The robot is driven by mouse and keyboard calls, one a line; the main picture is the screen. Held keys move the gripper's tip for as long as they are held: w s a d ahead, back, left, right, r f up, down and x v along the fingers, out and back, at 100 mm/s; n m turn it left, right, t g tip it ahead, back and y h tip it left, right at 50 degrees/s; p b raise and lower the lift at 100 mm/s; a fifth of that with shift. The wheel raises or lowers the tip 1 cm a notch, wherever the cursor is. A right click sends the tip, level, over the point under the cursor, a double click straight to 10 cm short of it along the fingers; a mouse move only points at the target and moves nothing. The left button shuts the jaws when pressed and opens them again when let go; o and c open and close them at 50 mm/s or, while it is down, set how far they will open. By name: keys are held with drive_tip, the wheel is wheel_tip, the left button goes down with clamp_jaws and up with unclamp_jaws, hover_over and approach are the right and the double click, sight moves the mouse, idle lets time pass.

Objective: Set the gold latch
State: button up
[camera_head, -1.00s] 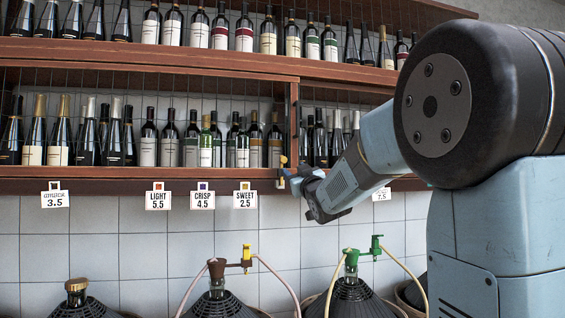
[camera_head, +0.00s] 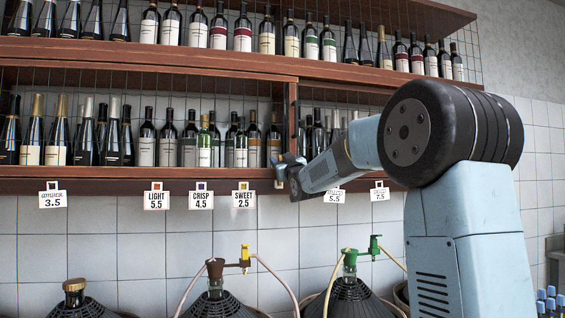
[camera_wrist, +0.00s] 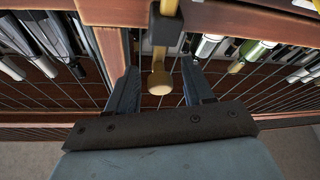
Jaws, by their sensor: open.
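The gold latch (camera_wrist: 159,82) is a rod with a round knob, passing through a dark bracket (camera_wrist: 166,27) on the wooden shelf upright. In the wrist view its knob lies between the two fingers of my gripper (camera_wrist: 160,68), with a gap visible on each side. My gripper is open. In the head view my gripper (camera_head: 284,168) is at the lower end of the upright between the shelf bays, and it hides most of the latch there.
Wine bottles (camera_head: 202,145) line both shelves behind wire mesh, close around my gripper. Price tags (camera_head: 243,197) hang under the lower shelf edge (camera_head: 130,185). Demijohns with taps (camera_head: 346,295) stand below. Tiled wall at the right is clear.

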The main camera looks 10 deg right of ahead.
drive_tip(key=shift+c, duration=0.2)
clamp_jaws()
idle(0.4)
